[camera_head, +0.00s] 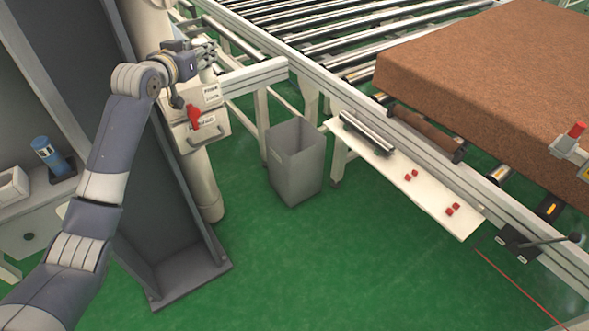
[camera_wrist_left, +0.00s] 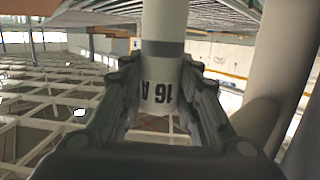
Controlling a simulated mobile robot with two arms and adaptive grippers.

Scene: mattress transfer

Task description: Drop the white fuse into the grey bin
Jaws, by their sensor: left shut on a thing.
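The white fuse is a pale cylinder with a grey band and the print "16 A"; it shows in the left wrist view (camera_wrist_left: 162,62) between my fingers. My left gripper (camera_wrist_left: 163,105) is shut on it. In the head view my left gripper (camera_head: 207,56) is at the upper left, above the fuse box; the fuse is too small there to make out clearly. The grey bin (camera_head: 297,178) stands upright on the green floor, to the right of and lower than my left gripper. Its open top faces up. My right gripper is not in view.
A white fuse box (camera_head: 205,140) with a red handle (camera_head: 194,117) is just below my left gripper. A roller conveyor (camera_head: 330,45) carries a brown mattress (camera_head: 500,70). A white shelf (camera_head: 425,190) with small red pieces is right of the bin. Green floor is free in front.

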